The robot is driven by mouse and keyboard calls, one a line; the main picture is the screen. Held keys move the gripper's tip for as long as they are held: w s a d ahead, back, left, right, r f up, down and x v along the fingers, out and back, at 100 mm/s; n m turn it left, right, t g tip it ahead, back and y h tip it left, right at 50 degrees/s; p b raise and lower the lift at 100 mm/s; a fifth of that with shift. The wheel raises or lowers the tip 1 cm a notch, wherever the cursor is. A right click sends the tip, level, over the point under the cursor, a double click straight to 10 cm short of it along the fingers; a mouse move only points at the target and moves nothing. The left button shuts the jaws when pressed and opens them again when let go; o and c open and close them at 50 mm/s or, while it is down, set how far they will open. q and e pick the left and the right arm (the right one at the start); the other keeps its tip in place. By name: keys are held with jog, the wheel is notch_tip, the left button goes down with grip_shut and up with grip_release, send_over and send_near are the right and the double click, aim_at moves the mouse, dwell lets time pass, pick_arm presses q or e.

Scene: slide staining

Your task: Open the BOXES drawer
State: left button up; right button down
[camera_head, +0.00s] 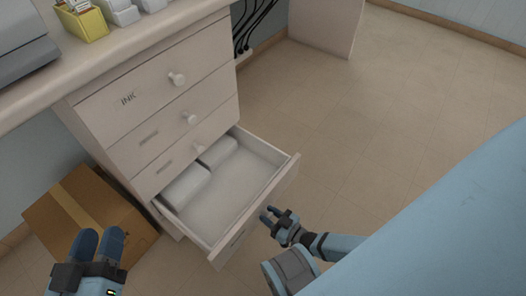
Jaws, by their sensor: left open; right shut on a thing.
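The bottom drawer (236,186) of the desk pedestal is pulled well out. Two pale box-like items (185,187) lie at its back. A dark mark shows on its front (235,240), too small to read, so I cannot confirm the word BOXES. My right gripper (268,214) is at the middle of this drawer front, shut on its knob, which the fingers hide. My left gripper (98,244) is open and empty at the lower left, in front of the cardboard box and apart from the drawers.
The closed top drawer (150,85) reads INK; two closed drawers below have unreadable labels and white knobs. A taped cardboard box (90,210) stands left of the pedestal. The desk top (135,42) holds a yellow holder (82,24). Floor to the right is clear.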

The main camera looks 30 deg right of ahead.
pick_arm(q)
jog(key=shift+s+d+r, duration=0.1)
jog(key=shift+s+r, duration=0.15)
pick_arm(e)
jog(key=shift+s+d, duration=0.2)
jog(key=shift+s, duration=0.45)
jog(key=c, duration=0.8)
grip_release()
